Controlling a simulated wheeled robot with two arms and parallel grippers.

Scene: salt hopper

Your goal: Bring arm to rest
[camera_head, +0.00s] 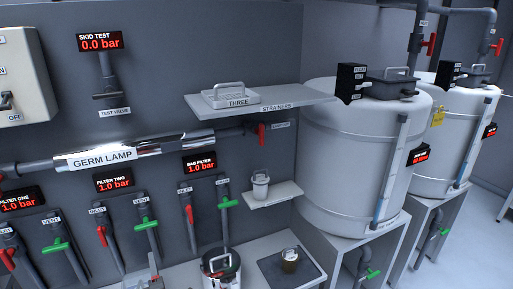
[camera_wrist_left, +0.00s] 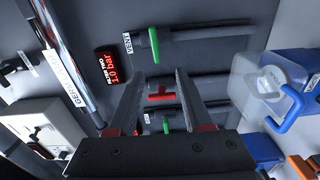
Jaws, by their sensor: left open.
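My left gripper (camera_wrist_left: 160,77) shows in the left wrist view with its two dark fingers spread apart and nothing held between them. Beyond the fingers, in the gap, is a red valve handle (camera_wrist_left: 160,95) on a dark pipe; I cannot tell its exact distance from the fingertips. A green vent handle (camera_wrist_left: 154,44) lies above it in that view. In the head view I cannot make out the left gripper clearly. My right gripper is in neither view.
The germ lamp (camera_head: 120,153) runs along the wall above several valve pipes. A bench holds a steel pot (camera_head: 221,266) and a tray (camera_head: 270,262). A shelf (camera_head: 290,103) holds a strainer. White tanks (camera_head: 345,160) stand right. A clear blue-handled jug (camera_wrist_left: 262,82) shows in the wrist view.

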